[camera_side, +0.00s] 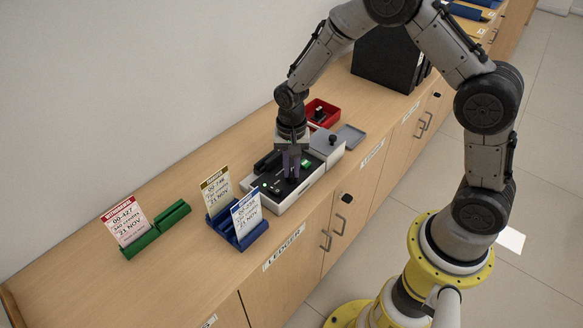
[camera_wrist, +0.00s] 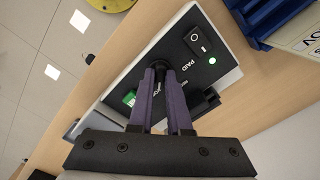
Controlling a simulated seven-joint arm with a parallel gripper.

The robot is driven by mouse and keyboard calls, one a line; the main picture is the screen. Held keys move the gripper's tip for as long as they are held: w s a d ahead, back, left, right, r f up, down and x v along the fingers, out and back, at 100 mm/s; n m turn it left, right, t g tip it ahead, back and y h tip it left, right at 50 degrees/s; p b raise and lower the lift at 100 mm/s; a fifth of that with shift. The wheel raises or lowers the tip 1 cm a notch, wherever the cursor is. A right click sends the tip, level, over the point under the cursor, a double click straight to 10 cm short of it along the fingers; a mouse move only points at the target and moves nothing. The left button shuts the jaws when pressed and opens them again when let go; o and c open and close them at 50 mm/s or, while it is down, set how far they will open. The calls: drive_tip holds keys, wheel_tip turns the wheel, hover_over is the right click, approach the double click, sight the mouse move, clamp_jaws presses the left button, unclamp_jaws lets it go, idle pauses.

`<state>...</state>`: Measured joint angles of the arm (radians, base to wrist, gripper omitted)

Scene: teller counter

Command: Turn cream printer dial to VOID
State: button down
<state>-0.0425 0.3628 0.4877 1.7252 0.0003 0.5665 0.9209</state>
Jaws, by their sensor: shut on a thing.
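The cream printer (camera_side: 298,195) sits on the counter with a black top panel. In the wrist view its cream edge (camera_wrist: 118,68) frames the panel, which carries a PAID label, a black rocker switch (camera_wrist: 197,41), a lit green light and a green part (camera_wrist: 129,98). My gripper (camera_side: 291,176) points down over the panel. In the wrist view its purple fingers (camera_wrist: 161,70) are shut on the black dial (camera_wrist: 159,65). The fingers hide most of the dial and part of the lettering near it. I cannot read its pointer direction.
A green card holder (camera_side: 141,245) and a blue card holder (camera_side: 223,233) with upright cards stand left of the printer.

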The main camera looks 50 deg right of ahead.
sight(292, 172)
drive_tip(key=shift+w+r, duration=0.1)
idle(0.3)
drive_tip(key=c, duration=0.9)
unclamp_jaws()
drive_tip(key=shift+o, duration=0.2)
wheel_tip(292, 172, up, 14)
